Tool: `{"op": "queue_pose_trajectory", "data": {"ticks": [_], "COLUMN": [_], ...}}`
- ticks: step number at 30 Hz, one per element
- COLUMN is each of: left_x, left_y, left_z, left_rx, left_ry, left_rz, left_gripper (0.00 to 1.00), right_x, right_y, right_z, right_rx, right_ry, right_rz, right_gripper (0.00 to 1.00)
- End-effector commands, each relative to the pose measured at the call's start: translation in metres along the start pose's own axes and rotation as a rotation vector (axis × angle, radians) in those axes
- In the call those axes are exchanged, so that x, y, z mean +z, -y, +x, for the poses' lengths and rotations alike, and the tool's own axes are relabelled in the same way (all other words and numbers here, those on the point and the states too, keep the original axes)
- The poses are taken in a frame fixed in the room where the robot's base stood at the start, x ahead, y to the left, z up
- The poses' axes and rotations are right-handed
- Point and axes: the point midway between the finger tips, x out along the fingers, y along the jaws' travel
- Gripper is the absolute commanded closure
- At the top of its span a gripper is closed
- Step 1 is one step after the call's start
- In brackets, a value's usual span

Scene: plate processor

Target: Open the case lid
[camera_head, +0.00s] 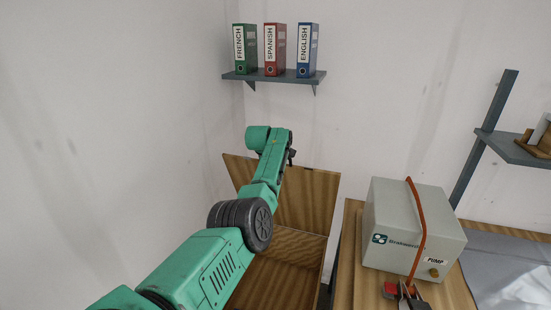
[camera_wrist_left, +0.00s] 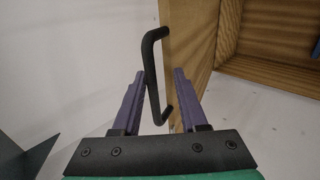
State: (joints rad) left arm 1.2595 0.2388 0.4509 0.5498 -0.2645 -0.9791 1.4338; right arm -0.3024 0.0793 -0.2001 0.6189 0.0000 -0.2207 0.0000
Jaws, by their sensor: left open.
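The wooden case (camera_head: 291,277) stands open at the lower middle of the head view. Its lid (camera_head: 315,200) is raised and leans back near the wall corner. My left arm reaches across the case to the lid's upper part, and my left gripper (camera_head: 290,157) is small and partly hidden there. In the left wrist view the gripper (camera_wrist_left: 157,80) is open. The lid's black bar handle (camera_wrist_left: 153,70) lies between its purple fingers, nearer the left one; contact is unclear. The lid edge (camera_wrist_left: 174,50) is just beyond. My right gripper is not in view.
A grey pump box (camera_head: 400,215) with an orange strap sits on a wooden table (camera_head: 345,270) right of the case. A wall shelf (camera_head: 275,77) with three binders is above the lid. Another shelf (camera_head: 515,150) is at the right.

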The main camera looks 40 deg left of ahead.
Motion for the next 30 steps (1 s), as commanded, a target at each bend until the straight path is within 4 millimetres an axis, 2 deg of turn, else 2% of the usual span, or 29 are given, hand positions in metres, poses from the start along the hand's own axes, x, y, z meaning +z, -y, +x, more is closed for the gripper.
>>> {"op": "queue_pose_trajectory", "data": {"ticks": [11, 17, 22, 26, 30], "left_x": [-0.001, 0.000, -0.001, -0.001, 0.000], "left_y": [-0.002, -0.003, 0.000, 0.001, 0.001], "left_z": [-0.002, -0.014, -0.032, -0.055, -0.096], "left_rx": [0.005, 0.009, 0.008, 0.009, 0.011], "left_ry": [-0.003, -0.003, -0.003, -0.003, -0.002], "left_rz": [0.000, 0.002, -0.002, -0.002, -0.001], "left_gripper": [0.56, 0.56, 0.56, 0.56, 0.56], "right_x": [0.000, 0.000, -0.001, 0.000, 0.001], "right_y": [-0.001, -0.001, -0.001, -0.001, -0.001], "right_z": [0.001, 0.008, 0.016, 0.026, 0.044], "right_rx": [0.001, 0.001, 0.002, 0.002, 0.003], "right_ry": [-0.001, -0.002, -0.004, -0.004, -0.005], "right_rz": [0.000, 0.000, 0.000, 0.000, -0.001], "right_gripper": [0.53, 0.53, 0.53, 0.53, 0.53]}}
